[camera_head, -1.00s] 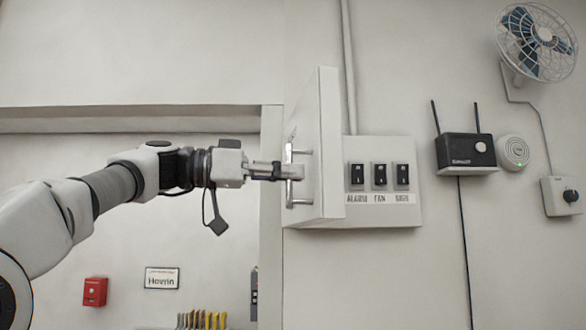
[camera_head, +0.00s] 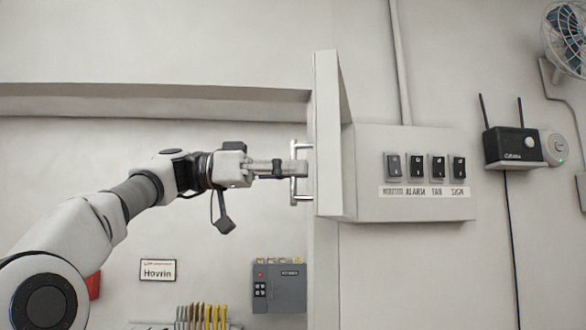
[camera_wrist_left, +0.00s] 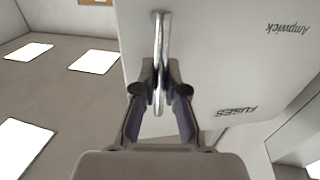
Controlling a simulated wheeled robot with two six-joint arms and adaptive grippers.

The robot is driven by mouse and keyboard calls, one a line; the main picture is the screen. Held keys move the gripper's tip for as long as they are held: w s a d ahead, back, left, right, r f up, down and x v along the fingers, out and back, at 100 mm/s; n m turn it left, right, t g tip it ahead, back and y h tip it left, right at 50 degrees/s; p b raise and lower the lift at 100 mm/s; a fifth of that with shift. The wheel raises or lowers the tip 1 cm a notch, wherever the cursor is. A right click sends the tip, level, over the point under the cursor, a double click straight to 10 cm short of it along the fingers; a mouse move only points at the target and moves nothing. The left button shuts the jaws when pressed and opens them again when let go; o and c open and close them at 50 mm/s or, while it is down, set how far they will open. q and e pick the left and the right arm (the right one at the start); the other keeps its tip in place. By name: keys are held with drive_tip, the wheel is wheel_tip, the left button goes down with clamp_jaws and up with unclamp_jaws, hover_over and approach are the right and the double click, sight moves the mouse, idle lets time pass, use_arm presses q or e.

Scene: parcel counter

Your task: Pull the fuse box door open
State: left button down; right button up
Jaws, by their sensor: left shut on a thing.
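The fuse box (camera_head: 360,205) is a pale box on the wall, with a row of several dark labelled switches on its face. Its white door (camera_head: 328,130) stands swung out, seen nearly edge-on at the box's left side. A metal bar handle (camera_head: 294,172) is on the door's outer face. My left gripper (camera_head: 298,172) is shut on the handle. In the left wrist view the fingers close on the upright handle (camera_wrist_left: 162,50), and the door (camera_wrist_left: 210,60) shows the upside-down words "FUSES" and "Ampwick". My right gripper is not in view.
A black router (camera_head: 512,147) with two antennas, a round white device (camera_head: 555,148) and a fan (camera_head: 566,38) are on the wall to the right. A grey box (camera_head: 280,288) and a "Hovrin" sign (camera_head: 158,270) are lower left.

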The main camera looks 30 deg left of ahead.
use_arm(q)
drive_tip(key=shift+d, duration=0.25)
drive_tip(key=c, duration=1.2)
unclamp_jaws()
drive_tip(key=shift+w, duration=0.15)
